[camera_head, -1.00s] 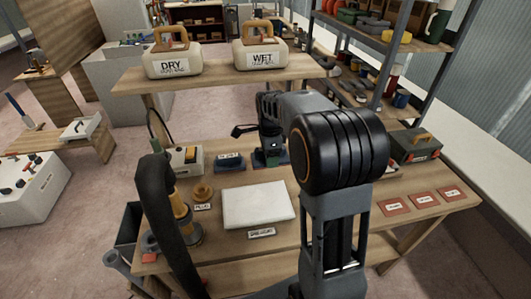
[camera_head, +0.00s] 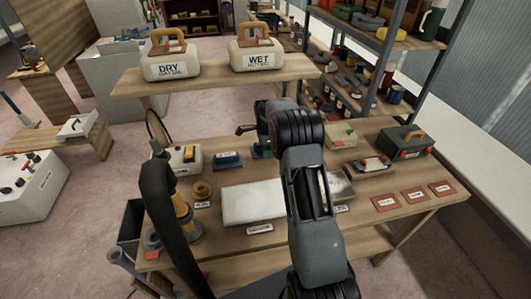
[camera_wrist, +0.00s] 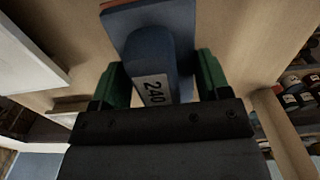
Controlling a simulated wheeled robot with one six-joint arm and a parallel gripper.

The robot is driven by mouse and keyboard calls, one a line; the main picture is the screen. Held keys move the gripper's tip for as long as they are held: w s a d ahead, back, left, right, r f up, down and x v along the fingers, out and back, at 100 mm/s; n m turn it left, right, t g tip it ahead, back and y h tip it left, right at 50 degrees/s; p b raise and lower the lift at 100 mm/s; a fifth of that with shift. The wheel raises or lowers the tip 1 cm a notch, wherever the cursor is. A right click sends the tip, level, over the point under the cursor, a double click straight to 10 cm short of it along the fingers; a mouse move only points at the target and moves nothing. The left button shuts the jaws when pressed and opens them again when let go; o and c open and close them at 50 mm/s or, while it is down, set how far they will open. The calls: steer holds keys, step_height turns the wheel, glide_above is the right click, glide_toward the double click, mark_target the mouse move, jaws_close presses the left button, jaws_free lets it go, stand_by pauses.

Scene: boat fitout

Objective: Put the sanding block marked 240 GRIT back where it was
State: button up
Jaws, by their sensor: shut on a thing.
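The sanding block (camera_wrist: 150,50) is blue with a white label reading 240, and fills the upper middle of the wrist view. My gripper (camera_wrist: 158,78) is shut on it, with a green finger on each side. An orange-red edge shows at the block's far end. In the head view my gripper (camera_head: 262,150) is small and partly hidden by my arm, over the back middle of the workbench; the held block is hard to make out there. Another blue block (camera_head: 228,161) with a label I cannot read sits on the bench just left of it.
A white slab (camera_head: 252,204) lies at the bench's middle. A shelf above the back holds the DRY (camera_head: 171,66) and WET (camera_head: 256,57) containers. Three red labelled pieces (camera_head: 414,197) lie front right. A hose crosses the left side.

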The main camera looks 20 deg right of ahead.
steer(key=shift+f, duration=1.5)
steer(key=shift+f, duration=0.15)
steer(key=o, duration=0.9)
steer(key=shift+r+b, duration=0.45)
steer(key=shift+r, duration=3.45)
